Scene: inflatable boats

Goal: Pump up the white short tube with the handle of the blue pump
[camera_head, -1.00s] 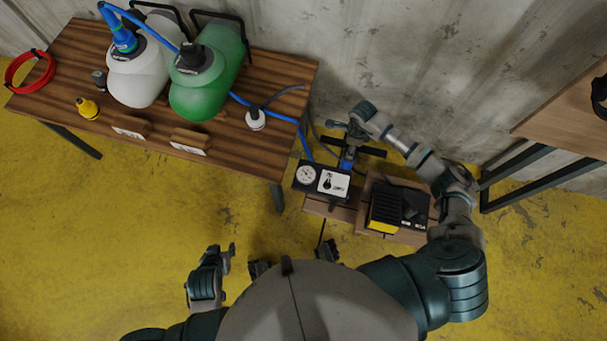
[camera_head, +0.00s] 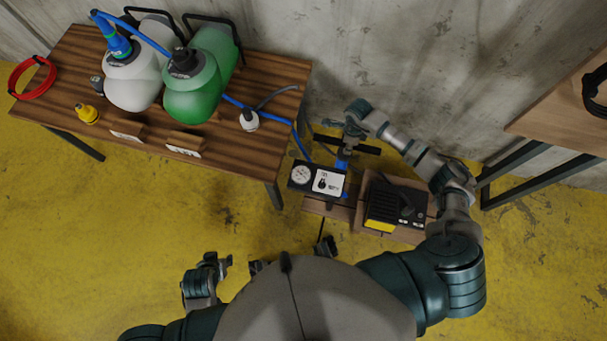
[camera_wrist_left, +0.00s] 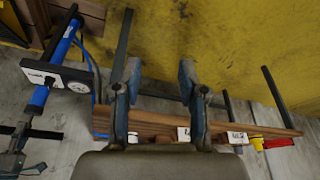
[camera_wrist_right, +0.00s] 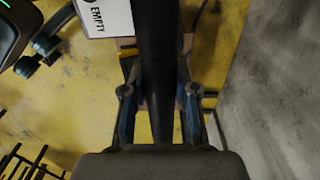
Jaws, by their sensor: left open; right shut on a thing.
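The white short tube (camera_head: 133,88) lies on the wooden table at the back left, with a blue hose fitting (camera_head: 118,45) on its top. My right gripper (camera_head: 351,124) is shut on the pump's dark handle (camera_wrist_right: 157,70), which runs between the fingers in the right wrist view. My left gripper (camera_head: 217,266) is open and empty, low in front of the table.
A green tube (camera_head: 200,90) lies beside the white one. Yellow floor is clear in front.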

